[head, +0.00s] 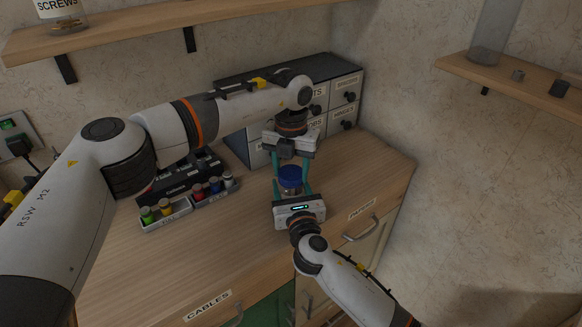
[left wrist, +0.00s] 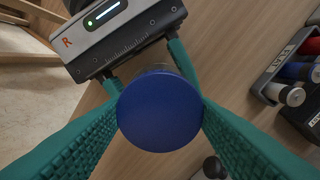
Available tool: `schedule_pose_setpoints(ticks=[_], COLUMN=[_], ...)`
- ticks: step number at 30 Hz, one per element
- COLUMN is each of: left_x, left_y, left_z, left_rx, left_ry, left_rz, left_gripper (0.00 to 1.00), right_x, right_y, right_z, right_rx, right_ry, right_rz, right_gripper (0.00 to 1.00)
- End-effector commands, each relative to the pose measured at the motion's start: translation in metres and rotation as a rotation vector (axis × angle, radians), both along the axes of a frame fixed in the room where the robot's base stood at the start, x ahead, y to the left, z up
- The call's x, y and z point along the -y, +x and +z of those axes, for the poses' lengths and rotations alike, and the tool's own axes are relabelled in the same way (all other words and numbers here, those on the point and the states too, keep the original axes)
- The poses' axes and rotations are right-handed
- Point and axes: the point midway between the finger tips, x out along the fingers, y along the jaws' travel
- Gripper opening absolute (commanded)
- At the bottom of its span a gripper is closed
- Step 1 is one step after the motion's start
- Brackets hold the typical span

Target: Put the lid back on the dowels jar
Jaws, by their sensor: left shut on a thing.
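The blue lid (head: 290,173) is between the teal fingers of my left gripper (head: 291,168), which is shut on it from above. In the left wrist view the lid (left wrist: 158,112) is a round blue disc seen from its top. The dowels jar (head: 291,189) shows as a small body directly under the lid, mostly hidden. I cannot tell whether the lid touches its rim. My right gripper (head: 291,187) comes from the front, level, with its teal fingers on both sides of the jar and seemingly closed on it.
A grey drawer cabinet (head: 342,101) stands behind the grippers. The counter's front left is clear.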

Motion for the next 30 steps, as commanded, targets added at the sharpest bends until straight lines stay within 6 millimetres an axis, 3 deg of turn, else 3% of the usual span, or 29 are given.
schedule_pose_setpoints(ticks=[9,14,18,19,22,30], left_x=[-0.0001,-0.0001,-0.0002,-0.0001,-0.0002,-0.0001], left_y=[0.0004,0.0004,0.0005,0.0006,0.0005,0.0003], left_z=[-0.0002,-0.0004,-0.0003,-0.0003,-0.0003,-0.0003], left_rx=[0.001,0.001,0.001,0.001,0.001,0.001], left_ry=[-0.001,-0.001,-0.001,0.0,0.0,-0.001], left_rz=[-0.749,-1.03,-1.015,-1.015,-1.014,-1.012], left_gripper=[0.25,0.25,0.25,0.56,0.72,0.74], right_x=[-0.0001,-0.0002,-0.0002,-0.0002,-0.0002,-0.0002], right_y=[-0.0001,-0.0001,-0.0002,-0.0002,-0.0002,-0.0002], right_z=[-0.0004,-0.0004,-0.0005,-0.0005,-0.0005,-0.0005], right_rx=[-0.001,-0.001,-0.001,-0.001,-0.001,-0.001], right_ry=[-0.001,-0.001,-0.001,-0.001,-0.001,0.0], right_rz=[0.0,0.0,0.001,0.001,0.001,0.0], right_gripper=[0.0,0.0,0.0,0.0,0.0,0.0])
